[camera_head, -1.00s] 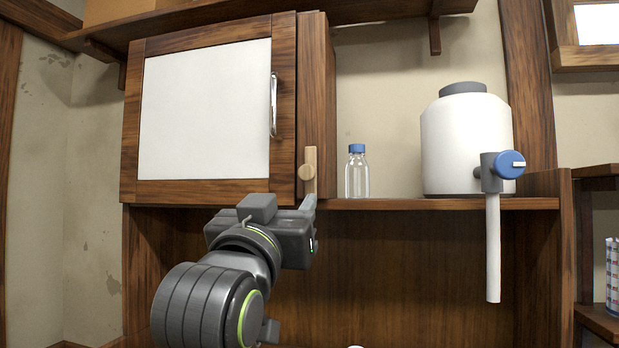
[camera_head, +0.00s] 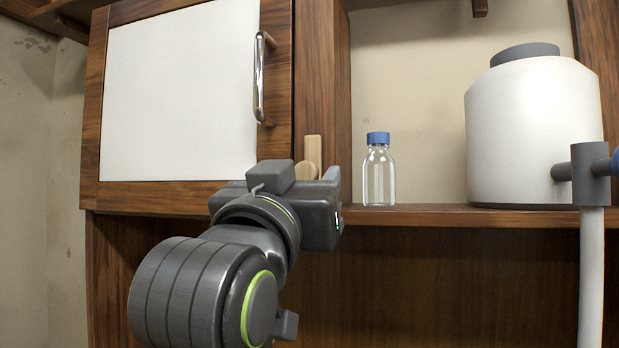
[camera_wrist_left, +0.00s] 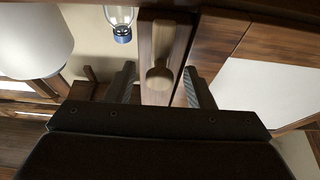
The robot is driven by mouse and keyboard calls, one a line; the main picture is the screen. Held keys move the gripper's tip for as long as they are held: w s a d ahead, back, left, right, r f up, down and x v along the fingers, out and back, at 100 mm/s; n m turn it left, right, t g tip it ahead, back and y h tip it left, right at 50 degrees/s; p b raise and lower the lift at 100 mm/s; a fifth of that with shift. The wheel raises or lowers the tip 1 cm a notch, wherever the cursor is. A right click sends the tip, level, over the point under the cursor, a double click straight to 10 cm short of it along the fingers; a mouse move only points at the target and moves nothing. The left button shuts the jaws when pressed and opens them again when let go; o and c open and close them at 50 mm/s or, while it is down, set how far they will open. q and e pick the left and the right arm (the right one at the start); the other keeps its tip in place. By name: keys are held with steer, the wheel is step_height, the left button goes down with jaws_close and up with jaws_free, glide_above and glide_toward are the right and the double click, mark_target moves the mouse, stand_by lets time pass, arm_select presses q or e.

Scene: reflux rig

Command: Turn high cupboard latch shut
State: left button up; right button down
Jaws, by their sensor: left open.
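The high cupboard (camera_head: 190,95) has a dark wood door with a white panel and a metal handle (camera_head: 259,80). The door looks closed. The latch (camera_head: 314,147) is a pale wooden bar with a round knob, upright on the post right of the door. My left gripper (camera_head: 328,176) is at the latch's lower end in the head view and hides part of it. In the left wrist view the latch (camera_wrist_left: 162,40) and its knob lie between the two open fingers (camera_wrist_left: 159,72). Contact cannot be told. My right gripper is not in view.
A clear bottle with a blue cap (camera_head: 379,170) stands on the shelf (camera_head: 430,216) just right of the latch. A large white tank (camera_head: 530,130) with a grey lid and tap stands further right. Below the shelf is an open recess.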

arm_select(q)
steer(key=shift+s+r, duration=0.15)
steer(key=shift+s, duration=0.1)
steer(key=shift+c, duration=0.2)
steer(key=c, duration=0.7)
steer(key=shift+c, duration=1.2)
steer(key=shift+w+a+m, duration=0.1)
steer(key=shift+m, duration=0.4)
steer(key=m+g+h+b, duration=0.1)
steer(key=m, duration=0.3)
steer(key=m+g+h+b, duration=0.1)
steer(key=m+h, duration=0.1)
steer(key=m, duration=0.2)
steer(key=m+g+h+b, duration=0.1)
steer(key=m+g+h, duration=0.1)
steer(key=m, duration=0.2)
steer(key=shift+a+m, duration=0.3)
steer(key=m+g, duration=0.1)
steer(key=m, duration=0.1)
steer(key=m+g+b, duration=0.1)
steer(key=m, duration=0.2)
steer(key=shift+w+r, duration=0.1)
steer(key=shift+r, duration=0.1)
steer(key=shift+r+m+g+b, duration=0.15)
steer(key=shift+m+g, duration=0.3)
steer(key=shift+m, duration=0.5)
steer(key=shift+m+g+b, duration=0.2)
steer(key=shift+m+g, duration=0.25)
steer(key=shift+m, duration=0.5)
